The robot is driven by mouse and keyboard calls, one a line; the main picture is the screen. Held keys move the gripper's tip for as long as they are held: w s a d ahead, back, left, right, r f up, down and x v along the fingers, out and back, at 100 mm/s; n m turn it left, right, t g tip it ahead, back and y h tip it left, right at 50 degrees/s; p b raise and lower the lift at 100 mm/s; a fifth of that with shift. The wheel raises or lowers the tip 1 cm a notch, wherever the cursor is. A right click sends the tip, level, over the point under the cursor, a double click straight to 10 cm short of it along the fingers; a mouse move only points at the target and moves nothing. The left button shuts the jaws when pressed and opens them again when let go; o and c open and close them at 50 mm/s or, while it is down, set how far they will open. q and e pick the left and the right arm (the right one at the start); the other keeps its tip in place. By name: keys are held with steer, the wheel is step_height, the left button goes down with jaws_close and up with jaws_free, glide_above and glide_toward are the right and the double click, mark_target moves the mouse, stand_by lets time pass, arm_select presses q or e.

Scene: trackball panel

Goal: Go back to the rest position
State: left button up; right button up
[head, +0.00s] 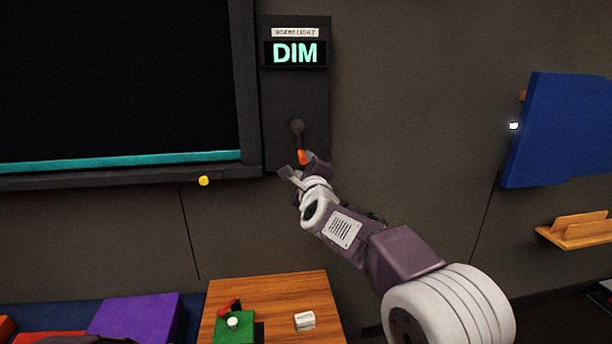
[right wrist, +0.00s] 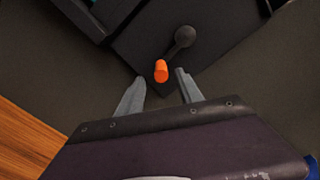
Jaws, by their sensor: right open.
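My right gripper (head: 296,171) reaches up to the dark wall panel (head: 295,98). The panel carries a lit display (head: 295,53) reading "DIM" in green letters. Below the display is a lever with a round dark base and an orange tip (head: 302,157). In the right wrist view, the orange tip (right wrist: 161,71) lies just beyond and between the two fingers of the gripper (right wrist: 158,82). The fingers are spread apart and hold nothing. I cannot tell whether a finger touches the lever. My left gripper is in neither view.
A black board (head: 115,80) hangs at the left. A blue panel (head: 560,130) and wooden shelf (head: 580,235) are at the right.

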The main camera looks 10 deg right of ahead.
steer(key=shift+s, duration=1.3)
